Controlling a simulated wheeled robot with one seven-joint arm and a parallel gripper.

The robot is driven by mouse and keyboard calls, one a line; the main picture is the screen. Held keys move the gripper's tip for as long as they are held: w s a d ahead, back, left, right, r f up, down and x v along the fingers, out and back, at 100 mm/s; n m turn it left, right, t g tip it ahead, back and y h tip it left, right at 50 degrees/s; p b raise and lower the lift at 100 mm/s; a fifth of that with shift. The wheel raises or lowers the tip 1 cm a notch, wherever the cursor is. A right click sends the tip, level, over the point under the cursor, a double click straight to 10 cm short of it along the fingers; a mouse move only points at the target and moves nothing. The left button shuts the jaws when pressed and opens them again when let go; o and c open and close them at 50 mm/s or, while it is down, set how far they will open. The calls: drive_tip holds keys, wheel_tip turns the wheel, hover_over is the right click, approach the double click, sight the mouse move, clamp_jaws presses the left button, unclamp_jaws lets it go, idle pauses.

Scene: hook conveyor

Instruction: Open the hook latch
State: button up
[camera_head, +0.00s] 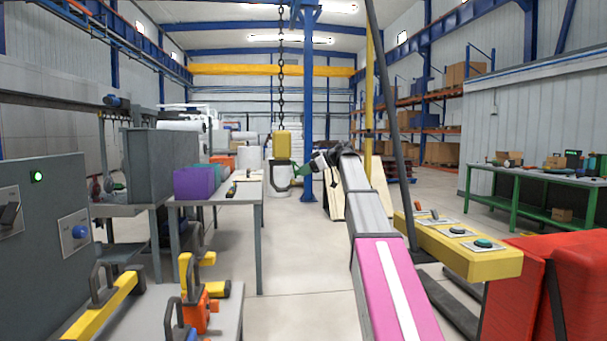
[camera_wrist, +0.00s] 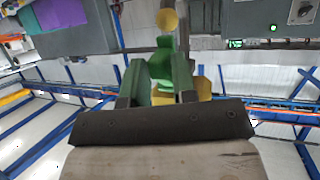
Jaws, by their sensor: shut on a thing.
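A yellow hook block (camera_head: 283,144) hangs on a dark chain in the middle of the head view. A dark hook (camera_head: 281,184) hangs below it. My gripper (camera_head: 303,171) is at the right side of the hook, just below the block. Yellow parts of the hook block (camera_wrist: 204,88) show behind the fingers. The head view is too small to tell how far the latch is swung.
A grey table (camera_head: 252,190) with a purple bin (camera_head: 195,183) stands left of the hook. A grey cabinet (camera_head: 40,240) is at the far left. A yellow button console (camera_head: 460,248) and a red box (camera_head: 545,290) are at the right. The floor beneath the hook looks clear.

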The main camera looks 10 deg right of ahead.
drive_tip(key=shift+w+d+r+h, duration=0.1)
drive_tip(key=shift+d+r+h, duration=0.2)
drive_tip(key=shift+r+h, duration=0.15)
drive_tip(key=shift+d+r+n+h, duration=0.15)
drive_tip(key=shift+d+r+h, duration=0.05)
drive_tip(key=shift+r+h, duration=0.45)
drive_tip(key=shift+d+r+n+h, duration=0.15)
drive_tip(key=shift+r+h, duration=0.3)
drive_tip(key=shift+h, duration=0.25)
drive_tip(key=shift+r+g+h, duration=0.3)
drive_tip(key=shift+r+h, duration=0.95)
drive_tip(key=shift+h, duration=0.05)
